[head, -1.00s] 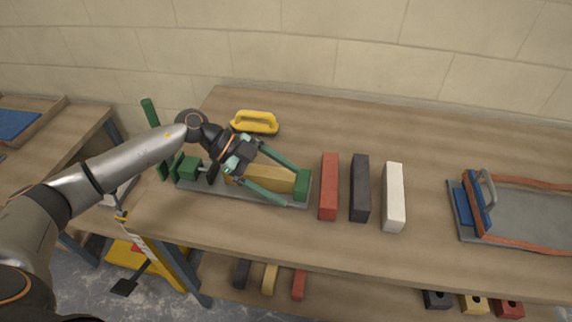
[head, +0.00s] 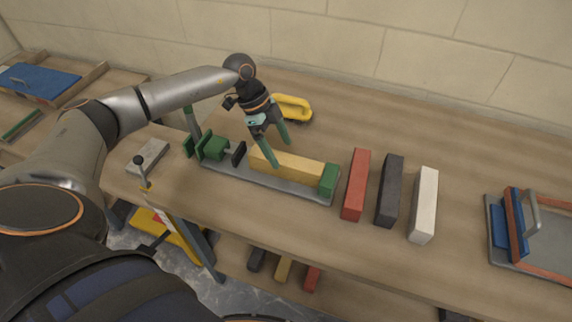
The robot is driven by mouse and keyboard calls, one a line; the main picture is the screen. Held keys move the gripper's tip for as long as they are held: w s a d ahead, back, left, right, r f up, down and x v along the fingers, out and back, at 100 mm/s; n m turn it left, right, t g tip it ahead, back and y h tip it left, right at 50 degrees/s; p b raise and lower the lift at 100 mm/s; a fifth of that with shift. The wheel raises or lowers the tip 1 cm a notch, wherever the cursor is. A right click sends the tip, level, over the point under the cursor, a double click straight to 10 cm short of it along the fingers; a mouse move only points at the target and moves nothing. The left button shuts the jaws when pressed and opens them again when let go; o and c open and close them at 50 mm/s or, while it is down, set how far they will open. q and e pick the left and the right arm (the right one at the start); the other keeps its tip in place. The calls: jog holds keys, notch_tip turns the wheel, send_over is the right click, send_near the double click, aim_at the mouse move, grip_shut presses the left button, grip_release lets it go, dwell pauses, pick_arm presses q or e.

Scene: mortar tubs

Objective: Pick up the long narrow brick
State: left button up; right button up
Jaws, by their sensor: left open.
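A long, narrow tan-yellow brick (head: 290,166) lies in a grey-based clamp (head: 265,183), between a green end block (head: 329,178) on the right and a dark pad (head: 239,153) on the left. My left gripper (head: 279,155) is open, pointing down at the brick's left end. One finger is in front of the brick's left end and hides part of it; the other is behind. I cannot tell whether the fingers touch it. Red (head: 356,184), black (head: 390,190) and white (head: 424,205) bricks lie side by side to the right. My right gripper is out of view.
A yellow-handled tool (head: 292,107) lies behind the gripper. A grey tray (head: 545,238) with orange edges and a blue-faced handled piece stands at the right. A grey block (head: 148,157) is left of the clamp. The table behind the bricks is clear.

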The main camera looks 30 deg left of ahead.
aim_at(286, 158)
pick_arm(q)
jog(key=x, duration=0.5)
grip_shut()
dwell(0.7)
jog(key=shift+w+r, duration=0.1)
jog(key=shift+r, duration=0.05)
